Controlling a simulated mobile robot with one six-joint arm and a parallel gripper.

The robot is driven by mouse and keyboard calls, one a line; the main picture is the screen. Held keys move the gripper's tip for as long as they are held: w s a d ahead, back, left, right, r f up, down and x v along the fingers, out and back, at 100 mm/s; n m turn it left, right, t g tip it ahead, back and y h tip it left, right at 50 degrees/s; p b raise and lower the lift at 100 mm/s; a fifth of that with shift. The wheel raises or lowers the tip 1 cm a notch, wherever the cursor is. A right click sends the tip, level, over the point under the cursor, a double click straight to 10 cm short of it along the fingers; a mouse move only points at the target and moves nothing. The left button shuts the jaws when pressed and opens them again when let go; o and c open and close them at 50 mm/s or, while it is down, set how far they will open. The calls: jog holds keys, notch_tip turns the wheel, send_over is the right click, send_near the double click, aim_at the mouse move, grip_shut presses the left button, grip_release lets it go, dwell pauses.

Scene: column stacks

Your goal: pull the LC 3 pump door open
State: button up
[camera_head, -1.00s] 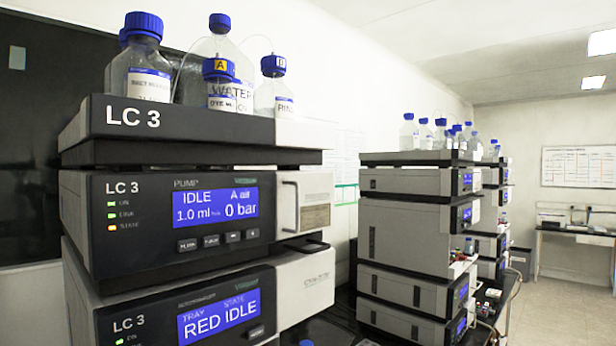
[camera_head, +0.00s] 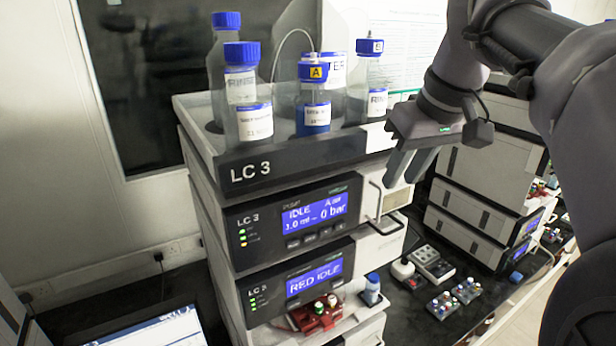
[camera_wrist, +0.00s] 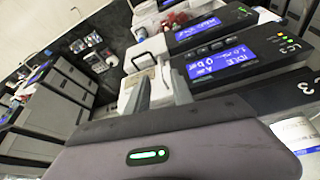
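The LC 3 pump module (camera_head: 290,215) is the second box down in the near stack, its blue screen reading IDLE and 0 bar. The door looks closed. My gripper (camera_head: 404,180) hangs in front of the door's upper right part, its two fingers apart and empty. I see no contact with the handle.
Capped bottles (camera_head: 250,110) stand in the tray (camera_head: 290,152) above the pump. The autosampler (camera_head: 310,275) is below, with a red vial rack (camera_head: 318,313) in front. A second stack (camera_head: 480,190) stands right, behind my arm. Small racks (camera_head: 455,298) lie on the black bench.

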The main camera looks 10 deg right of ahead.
aim_at(381, 204)
jog(key=x, duration=0.4)
jog(key=w+b+x, duration=0.1)
jog(key=x, duration=0.4)
jog(key=shift+w, duration=0.1)
jog(key=shift+f, duration=0.35)
jog(key=shift+w+a+f, duration=0.1)
jog(key=shift+f, duration=0.2)
jog(key=shift+w+f, duration=0.25)
jog(key=shift+w, duration=0.2)
jog(key=shift+s, duration=0.2)
jog(key=shift+c, duration=0.5)
grip_shut()
